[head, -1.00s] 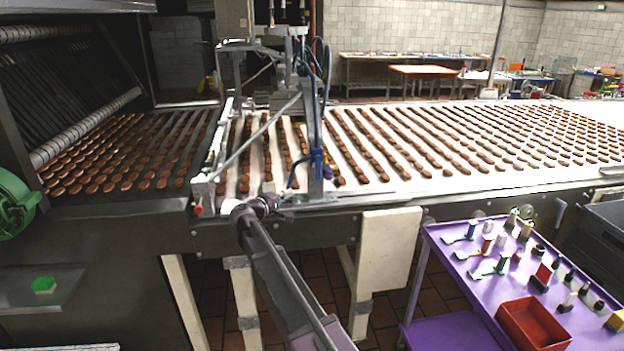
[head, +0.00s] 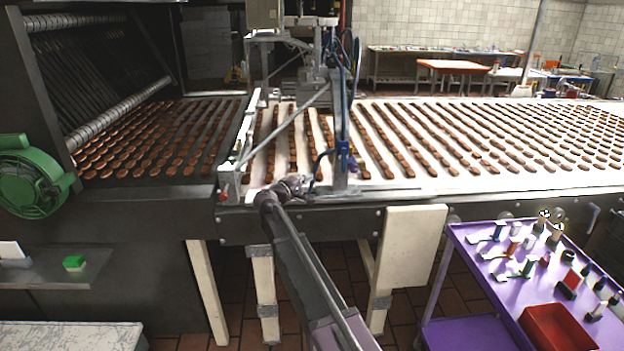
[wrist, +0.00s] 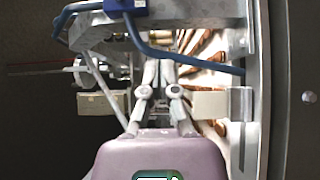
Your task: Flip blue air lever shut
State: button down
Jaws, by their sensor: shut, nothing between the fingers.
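The blue air fitting (head: 343,149) sits on the upright metal post of the depositing machine over the belt. A curved blue piece (head: 320,160) runs from its left side. I cannot tell which blue part is the lever or how it is set. In the wrist view a blue block (wrist: 124,7) shows at the top, with a curved blue tube (wrist: 165,58) leading down and right. My gripper (head: 296,183) is shut and empty at the belt's front edge, below and left of the blue fitting. Its fingers (wrist: 158,68) point toward the machine in the wrist view; contact is unclear.
Rows of brown biscuits lie on the belt (head: 480,190). A metal frame (head: 228,185) stands left of my gripper. A purple cart (head: 480,285) with bottles and a red bin (head: 552,328) is at the right. A green blower (head: 28,178) is at the left.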

aim_at(343, 160)
jog(key=shift+w+d, duration=0.95)
jog(key=shift+d, duration=0.7)
jog(key=shift+w+d, duration=0.95)
jog(key=shift+d, duration=0.65)
jog(key=shift+w+d, duration=0.95)
jog(key=shift+d, duration=0.7)
